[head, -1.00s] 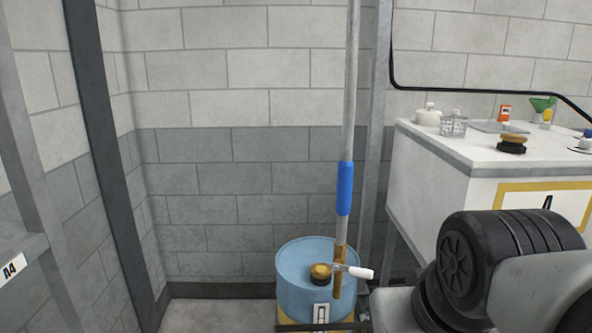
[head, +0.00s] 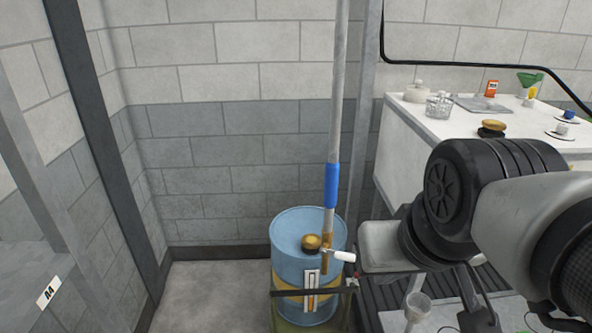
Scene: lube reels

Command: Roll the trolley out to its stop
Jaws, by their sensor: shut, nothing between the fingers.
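The trolley appears to be the low frame (head: 283,324) under a blue drum (head: 295,230) with a yellow band, near the back wall. A dark bar crosses the drum's front. An upright pole (head: 338,110) with a blue sleeve (head: 331,186) rises at the drum's right side. A brass cap (head: 311,243) sits on the drum top, and a white-ended handle (head: 344,257) points right. The trolley's wheels and its stop cannot be made out. My arm fills the lower right. I cannot make out my gripper's fingers.
A white bench (head: 410,125) at right holds a jar, a wire basket, a tray, a funnel and a brass-topped knob (head: 491,128). A dark grating and a pale cup (head: 417,304) lie below my arm. A dark post (head: 98,150) stands left. Floor (head: 210,295) left of the drum is clear.

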